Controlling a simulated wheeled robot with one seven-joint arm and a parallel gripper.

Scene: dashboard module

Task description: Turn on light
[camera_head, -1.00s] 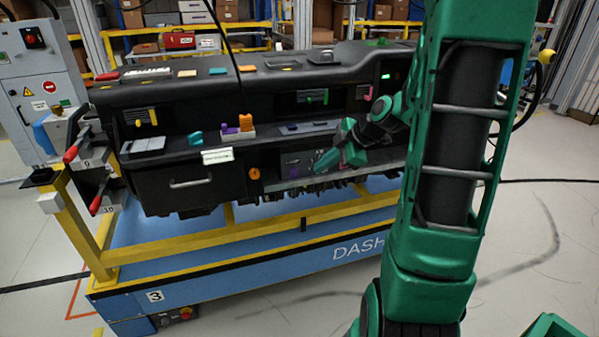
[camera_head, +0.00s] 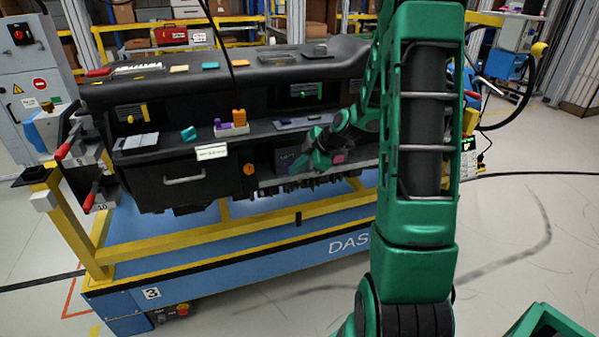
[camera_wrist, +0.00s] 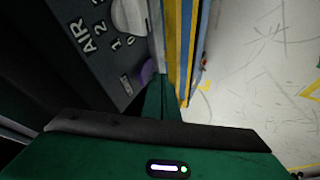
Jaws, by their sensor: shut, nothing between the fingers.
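The black dashboard module (camera_head: 215,95) stands on a blue and yellow stand. My gripper (camera_head: 303,166) is shut and empty, low at its centre panel. In the wrist view my gripper's green fingers (camera_wrist: 162,100) are together beside a purple knob or button (camera_wrist: 147,73); I cannot tell whether they touch it. The grey panel (camera_wrist: 88,22) there is marked "AIR" with numbers, next to a pale round dial (camera_wrist: 130,16). I cannot tell which control is the light's. My arm hides the dashboard's right part.
An orange knob (camera_head: 248,168) is left of my gripper. A drawer (camera_head: 182,181) is farther left. Purple and orange pieces (camera_head: 232,124) and a teal piece (camera_head: 189,134) lie on the ledge above. Yellow stand rails (camera_head: 215,234) run below. Floor at the right is open.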

